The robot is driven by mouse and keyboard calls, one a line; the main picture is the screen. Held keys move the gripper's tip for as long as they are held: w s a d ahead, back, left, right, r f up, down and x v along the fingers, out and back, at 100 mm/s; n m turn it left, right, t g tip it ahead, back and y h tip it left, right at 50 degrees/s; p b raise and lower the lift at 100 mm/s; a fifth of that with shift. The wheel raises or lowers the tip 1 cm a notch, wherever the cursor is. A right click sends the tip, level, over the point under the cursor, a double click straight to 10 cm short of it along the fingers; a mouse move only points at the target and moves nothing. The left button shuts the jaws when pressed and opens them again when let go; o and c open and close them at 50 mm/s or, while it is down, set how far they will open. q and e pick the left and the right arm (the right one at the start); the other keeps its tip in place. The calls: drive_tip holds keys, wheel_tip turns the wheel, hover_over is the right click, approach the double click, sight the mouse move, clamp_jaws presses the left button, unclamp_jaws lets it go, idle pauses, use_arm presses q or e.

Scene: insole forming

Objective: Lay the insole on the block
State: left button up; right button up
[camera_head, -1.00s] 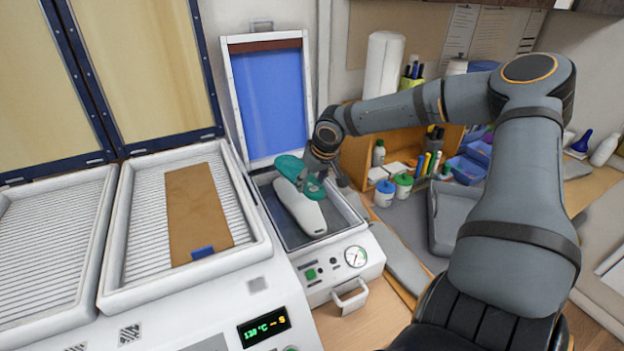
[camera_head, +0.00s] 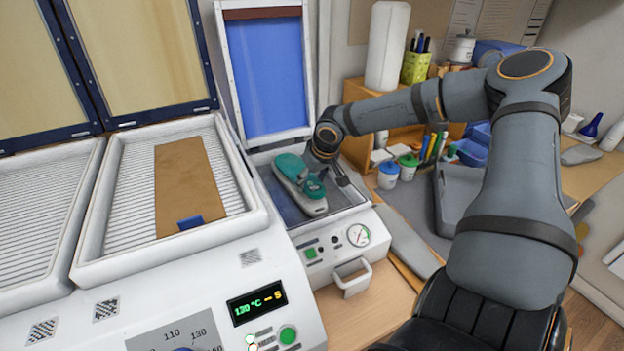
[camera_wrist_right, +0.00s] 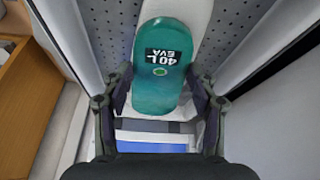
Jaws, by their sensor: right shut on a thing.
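The teal insole (camera_head: 292,168), marked "40 L EVA" in the right wrist view (camera_wrist_right: 163,65), lies over the white foot-shaped block (camera_head: 313,208). The block stands in the open press box and its white end also shows in the right wrist view (camera_wrist_right: 180,8). My right gripper (camera_head: 322,178) is shut on the insole near its front end, with one finger on each side in the right wrist view (camera_wrist_right: 158,95). Whether the insole touches the block all along cannot be told. My left gripper is not in view.
The press box (camera_head: 352,212) has its blue lid (camera_head: 268,75) standing open behind. A heater (camera_head: 262,222) with a brown sheet (camera_head: 188,185) in its tray is at the left. Jars (camera_head: 388,175) and a shelf stand at the right.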

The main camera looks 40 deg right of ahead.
drive_tip(key=shift+f+b, duration=0.35)
idle(0.4)
idle(0.3)
drive_tip(key=o, duration=1)
drive_tip(key=shift+v, duration=3.75)
drive_tip(key=shift+a, duration=0.1)
